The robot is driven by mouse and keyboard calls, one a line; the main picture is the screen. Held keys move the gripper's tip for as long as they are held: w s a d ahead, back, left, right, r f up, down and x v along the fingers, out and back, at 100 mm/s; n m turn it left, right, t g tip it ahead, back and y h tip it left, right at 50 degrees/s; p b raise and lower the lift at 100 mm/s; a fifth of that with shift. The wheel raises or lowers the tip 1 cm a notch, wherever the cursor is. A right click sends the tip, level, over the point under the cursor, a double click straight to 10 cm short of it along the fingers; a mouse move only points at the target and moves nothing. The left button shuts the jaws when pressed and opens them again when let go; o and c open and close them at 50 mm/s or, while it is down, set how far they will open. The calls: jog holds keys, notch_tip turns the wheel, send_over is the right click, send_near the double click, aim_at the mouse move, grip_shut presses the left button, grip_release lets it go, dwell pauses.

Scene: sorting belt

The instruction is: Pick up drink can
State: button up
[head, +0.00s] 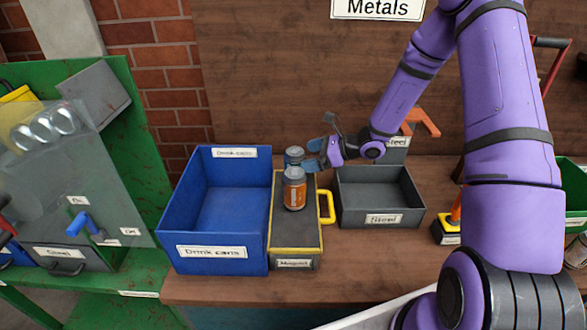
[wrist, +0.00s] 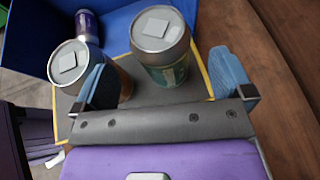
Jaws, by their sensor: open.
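Two drink cans stand upright on the dark, yellow-edged Magnet box. The front can (head: 294,192) has an orange label, and the rear can (head: 294,155) is partly hidden by it and by a finger. My gripper (head: 312,154) is open at the right of the rear can. In the wrist view a green-sided can (wrist: 164,52) stands ahead of the gap between the fingers of my gripper (wrist: 166,76). The orange-brown can (wrist: 75,65) is left of the left finger, partly covered by it. Each can has a pale square on its lid.
The blue Drink cans bin (head: 212,253) stands left of the Magnet box (head: 295,251). A purple can (wrist: 88,26) shows beside the bin's blue surface in the wrist view. A grey tray (head: 380,217) stands right, past a yellow handle (head: 327,207). A wooden wall is behind.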

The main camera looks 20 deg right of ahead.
aim_at(295, 159)
jog(key=x, duration=0.5)
jog(key=shift+w+a+f, duration=0.15)
jog(key=shift+w+a, duration=0.1)
jog(key=shift+c, duration=0.3)
jog(key=c, duration=0.9)
